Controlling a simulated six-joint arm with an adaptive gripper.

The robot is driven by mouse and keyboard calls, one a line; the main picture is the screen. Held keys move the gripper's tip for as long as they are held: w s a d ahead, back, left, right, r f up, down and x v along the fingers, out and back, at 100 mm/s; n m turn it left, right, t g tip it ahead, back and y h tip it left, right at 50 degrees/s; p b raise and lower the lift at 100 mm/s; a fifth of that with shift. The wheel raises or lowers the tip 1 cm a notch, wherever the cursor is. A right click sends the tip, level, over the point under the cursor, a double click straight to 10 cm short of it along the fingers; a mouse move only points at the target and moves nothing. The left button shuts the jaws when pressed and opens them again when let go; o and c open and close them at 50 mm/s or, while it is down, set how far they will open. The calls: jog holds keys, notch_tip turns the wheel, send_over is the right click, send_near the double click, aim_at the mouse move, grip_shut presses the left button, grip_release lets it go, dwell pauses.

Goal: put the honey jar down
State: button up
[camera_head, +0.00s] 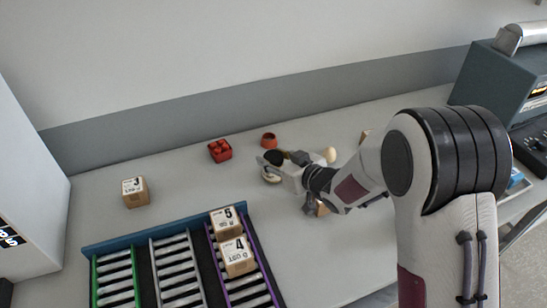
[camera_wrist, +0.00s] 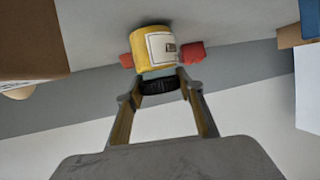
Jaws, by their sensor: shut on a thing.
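The honey jar (camera_wrist: 154,48) is yellow with a white label and shows ahead of my fingers in the wrist view. Its black lid end (camera_wrist: 160,84) lies between the fingertips of my gripper (camera_wrist: 158,84), which is shut on it. In the head view my gripper (camera_head: 272,168) is over the grey table, just in front of a small red cup. The jar is mostly hidden there, and I cannot tell whether it touches the table.
A red brick (camera_head: 220,151) and the red cup (camera_head: 268,140) stand behind my gripper. A cardboard box (camera_head: 135,192) stands at left. Roller lanes with a blue rail (camera_head: 165,231) hold two boxes (camera_head: 226,222). Bare table (camera_head: 180,190) lies between box 3 and my gripper.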

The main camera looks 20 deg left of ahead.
jog(key=shift+f, duration=0.1)
jog(key=o, duration=1.4)
jog(key=shift+f, duration=0.1)
jog(key=shift+r, duration=0.25)
jog(key=shift+s+d+r, duration=0.25)
jog(key=shift+s+d, duration=0.05)
jog(key=shift+d, duration=0.25)
jog(key=v, duration=1)
jog(key=shift+s+d+r, duration=0.15)
jog(key=shift+d, duration=0.05)
jog(key=shift+d+r, duration=0.1)
